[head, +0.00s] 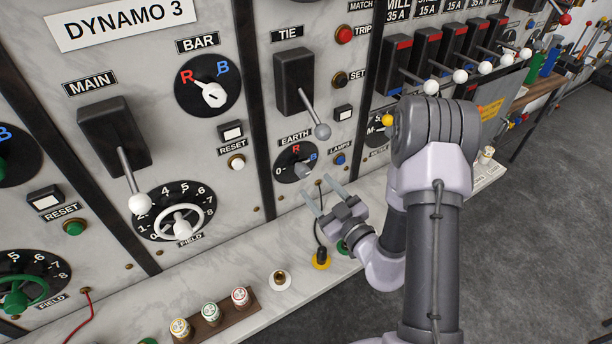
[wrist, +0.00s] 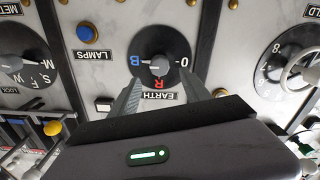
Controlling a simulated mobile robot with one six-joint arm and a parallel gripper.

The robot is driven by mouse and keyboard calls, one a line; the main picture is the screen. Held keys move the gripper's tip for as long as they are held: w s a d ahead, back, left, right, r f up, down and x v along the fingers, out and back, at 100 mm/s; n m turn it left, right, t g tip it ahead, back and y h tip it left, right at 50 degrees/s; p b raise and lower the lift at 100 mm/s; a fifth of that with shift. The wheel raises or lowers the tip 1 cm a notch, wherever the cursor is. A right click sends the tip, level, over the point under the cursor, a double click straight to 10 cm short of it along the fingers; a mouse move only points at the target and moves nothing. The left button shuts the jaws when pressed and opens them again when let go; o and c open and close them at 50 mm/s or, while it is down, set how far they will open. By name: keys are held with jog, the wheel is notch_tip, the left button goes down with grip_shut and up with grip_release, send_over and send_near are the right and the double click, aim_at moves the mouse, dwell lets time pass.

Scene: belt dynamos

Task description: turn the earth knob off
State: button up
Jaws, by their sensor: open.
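The earth knob (head: 303,170) is a small grey knob on a round black dial marked 0, R and B, above the EARTH label in the wrist view and below it in the head view. It also shows in the wrist view (wrist: 159,66), upside down, where its pale pointer mark appears to lie toward the blue B. My gripper (head: 318,184) is open and empty, in front of and just below the dial. In the wrist view its two fingers (wrist: 162,82) point at the dial, one on each side of the EARTH label, apart from the knob.
The TIE lever (head: 322,131) hangs above the dial. A blue LAMPS button (head: 339,159) is to its right. The white field handwheel (head: 182,222) is further left.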

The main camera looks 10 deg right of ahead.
aim_at(305, 173)
jog(key=x, duration=0.6)
jog(key=shift+w+a, duration=0.1)
jog(key=shift+w, duration=0.3)
grip_shut()
